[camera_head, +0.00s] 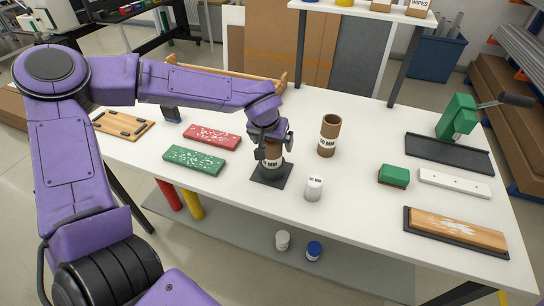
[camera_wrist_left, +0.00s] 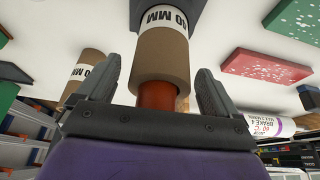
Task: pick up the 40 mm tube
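A brown cardboard tube with a white label (camera_head: 272,160) stands upright on a dark square base (camera_head: 268,180). Its first digit is hard to read. My left gripper (camera_head: 270,142) is at the top of this tube, with its fingers either side. In the left wrist view the tube (camera_wrist_left: 163,52) lies between the open fingers (camera_wrist_left: 158,95), with gaps on both sides. A reddish-brown piece (camera_wrist_left: 157,96) shows at its near end. A second, wider-looking brown tube (camera_head: 329,134) stands upright to the right, also labelled in MM; its digit is unclear. My right gripper is out of view.
A small white labelled cylinder (camera_head: 314,188) stands in front of the tubes. Red (camera_head: 213,137) and green (camera_head: 195,160) speckled boards lie left. A green-topped block (camera_head: 394,176), a white strip (camera_head: 454,182) and a wood board in a dark tray (camera_head: 456,230) lie right.

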